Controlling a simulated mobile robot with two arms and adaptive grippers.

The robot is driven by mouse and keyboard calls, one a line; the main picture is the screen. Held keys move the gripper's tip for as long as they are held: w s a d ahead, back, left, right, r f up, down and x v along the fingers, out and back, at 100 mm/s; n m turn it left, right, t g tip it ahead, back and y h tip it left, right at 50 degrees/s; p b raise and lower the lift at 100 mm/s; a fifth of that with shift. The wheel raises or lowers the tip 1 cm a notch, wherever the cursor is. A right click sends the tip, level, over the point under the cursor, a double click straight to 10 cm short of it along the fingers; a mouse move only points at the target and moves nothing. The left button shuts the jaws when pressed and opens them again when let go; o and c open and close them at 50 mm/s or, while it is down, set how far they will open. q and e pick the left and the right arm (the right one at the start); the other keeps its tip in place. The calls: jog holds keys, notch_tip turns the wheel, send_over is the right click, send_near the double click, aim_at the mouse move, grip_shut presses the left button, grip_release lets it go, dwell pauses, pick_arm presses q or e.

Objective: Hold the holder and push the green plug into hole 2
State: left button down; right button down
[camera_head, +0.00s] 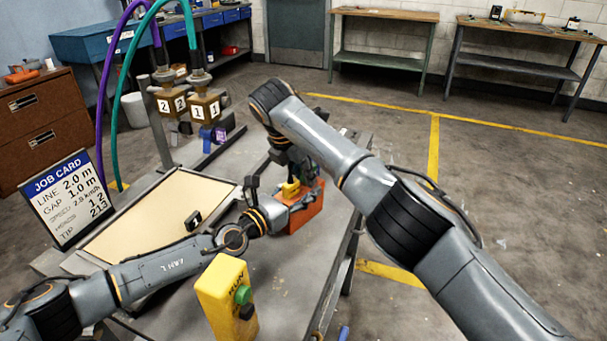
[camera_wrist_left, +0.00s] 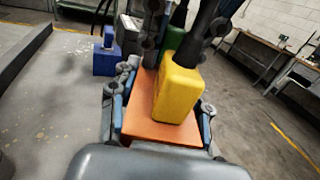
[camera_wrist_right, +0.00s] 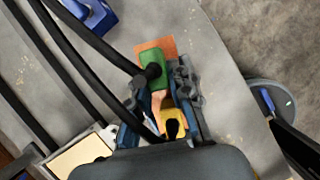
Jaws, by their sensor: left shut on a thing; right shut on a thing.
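The orange holder (camera_head: 305,212) stands on the grey table. My left gripper (camera_head: 275,208) is shut on it; the left wrist view shows the holder (camera_wrist_left: 150,128) between the fingers. A yellow plug (camera_head: 290,189) with a black cable sits upright on the holder and also shows in the left wrist view (camera_wrist_left: 177,92). The green plug (camera_wrist_right: 153,62) is between the fingertips of my right gripper (camera_wrist_right: 160,84), which is shut on it over the holder. Behind the yellow plug, the green plug (camera_wrist_left: 174,42) is partly hidden. Its lower end and the holes are hidden, so I cannot tell how deep it sits.
A blue plug-like block (camera_wrist_left: 106,58) is on the table beside the holder. A yellow box with a green button (camera_head: 228,298) stands at the near edge. A tan panel (camera_head: 150,220) and a job card (camera_head: 66,196) are at left. My right arm spans the right side.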

jog(key=c, duration=0.8)
grip_release()
jog(key=shift+r, duration=0.1)
jog(key=shift+r, duration=0.1)
jog(key=shift+v, duration=3.45)
pick_arm(q)
jog(key=c, duration=0.6)
grip_release()
jog(key=shift+o, duration=0.2)
